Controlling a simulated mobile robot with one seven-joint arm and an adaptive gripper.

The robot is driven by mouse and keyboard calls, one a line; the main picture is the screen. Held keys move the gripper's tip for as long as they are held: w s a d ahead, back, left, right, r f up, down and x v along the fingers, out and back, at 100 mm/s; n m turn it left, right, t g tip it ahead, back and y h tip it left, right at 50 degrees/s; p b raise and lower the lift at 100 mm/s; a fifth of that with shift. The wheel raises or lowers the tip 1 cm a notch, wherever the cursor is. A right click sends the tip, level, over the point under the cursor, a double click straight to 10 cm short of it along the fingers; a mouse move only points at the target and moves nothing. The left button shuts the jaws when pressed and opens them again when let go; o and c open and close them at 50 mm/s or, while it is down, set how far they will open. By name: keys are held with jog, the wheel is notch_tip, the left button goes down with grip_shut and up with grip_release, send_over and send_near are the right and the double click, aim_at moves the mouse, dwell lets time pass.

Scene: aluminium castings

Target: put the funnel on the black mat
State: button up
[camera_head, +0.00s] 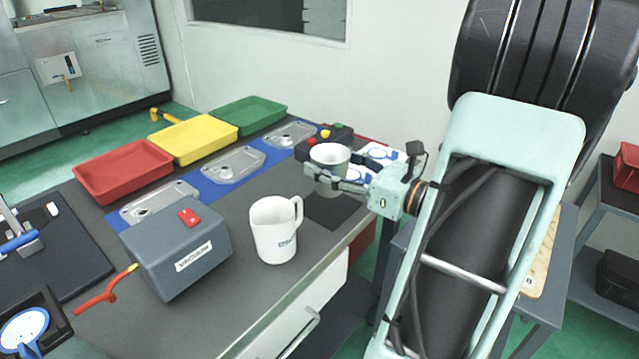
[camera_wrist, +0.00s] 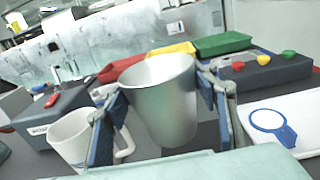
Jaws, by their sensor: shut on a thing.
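A grey metal, wide-mouthed, tapering vessel (camera_head: 330,153), which I take for the funnel, is upright between the fingers of my gripper (camera_head: 328,178). The wrist view shows the funnel (camera_wrist: 160,90) with its open mouth up and one blue-padded finger of my gripper (camera_wrist: 163,112) on each side. My gripper is shut on it. The black mat (camera_head: 328,213) lies on the grey table near its right edge. In the head view the funnel is just above and behind the mat in the picture; its exact height is unclear. Its lower end is partly hidden by the fingers.
A white mug (camera_head: 274,232) stands left of the mat. A grey vacuum box (camera_head: 175,250) is further left. Castings (camera_head: 232,164) lie on a blue strip, with red, yellow and green trays behind. A button box (camera_head: 338,136) and white panels with blue rings (camera_head: 380,152) are behind the gripper.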

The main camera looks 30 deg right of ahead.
jog(key=w+f, duration=0.1)
jog(key=w+d+f+b, duration=0.1)
jog(key=f, duration=0.1)
jog(key=shift+w+d+f, duration=0.2)
jog(key=shift+w+f, duration=0.1)
jog(key=shift+w+f+b, duration=0.1)
jog(key=shift+f+b, duration=0.25)
jog(key=shift+f, duration=1.25)
jog(key=shift+f, duration=0.2)
jog(key=o, duration=1.2)
jog(key=shift+o, duration=0.2)
jog(key=shift+r, duration=0.15)
jog(key=shift+s+d+r, duration=0.1)
jog(key=shift+s+d, duration=0.1)
jog(key=p+v, duration=0.1)
jog(key=v, duration=1)
jog(key=shift+s, duration=0.3)
